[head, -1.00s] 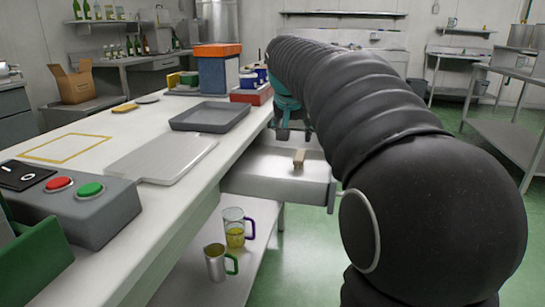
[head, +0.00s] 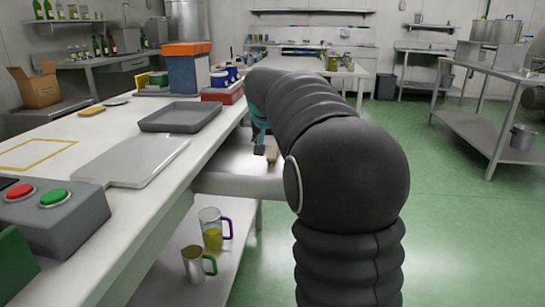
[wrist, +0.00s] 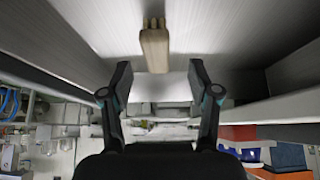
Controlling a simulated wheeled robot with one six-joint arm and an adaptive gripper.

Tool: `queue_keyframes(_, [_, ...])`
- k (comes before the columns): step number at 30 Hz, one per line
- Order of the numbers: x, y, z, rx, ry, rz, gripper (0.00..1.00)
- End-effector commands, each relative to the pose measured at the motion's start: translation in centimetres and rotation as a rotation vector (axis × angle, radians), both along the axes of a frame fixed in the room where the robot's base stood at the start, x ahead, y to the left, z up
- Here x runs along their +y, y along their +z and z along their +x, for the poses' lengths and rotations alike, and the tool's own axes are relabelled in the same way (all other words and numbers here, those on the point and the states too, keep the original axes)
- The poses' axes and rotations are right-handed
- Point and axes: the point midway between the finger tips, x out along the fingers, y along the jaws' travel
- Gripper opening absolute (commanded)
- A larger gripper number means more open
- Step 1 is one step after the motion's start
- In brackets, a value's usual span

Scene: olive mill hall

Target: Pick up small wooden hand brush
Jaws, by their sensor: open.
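The small wooden hand brush (head: 272,154) lies in an open, pale drawer (head: 240,186) under the worktop's right edge. In the wrist view the brush (wrist: 155,48) shows as a light wooden block beyond my fingertips, roughly centred between them. My gripper (wrist: 159,75) is open and empty, with its fingers spread to either side of the brush's line. In the head view my gripper (head: 258,140) is at the drawer, partly hidden by my arm. The brush is apart from both fingers in the wrist view.
On the worktop are a grey tray (head: 180,117), a cutting board (head: 130,162) and a button box (head: 50,212). A jug (head: 212,230) and a metal cup (head: 197,264) stand on the lower shelf.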

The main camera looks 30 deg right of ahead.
Motion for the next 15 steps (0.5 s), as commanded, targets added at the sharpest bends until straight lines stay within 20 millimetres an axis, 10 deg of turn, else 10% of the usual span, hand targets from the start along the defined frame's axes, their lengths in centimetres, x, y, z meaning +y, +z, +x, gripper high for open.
queue_keyframes(15, [-1.8,-3.6,2.0,0.000,0.001,0.001,0.61])
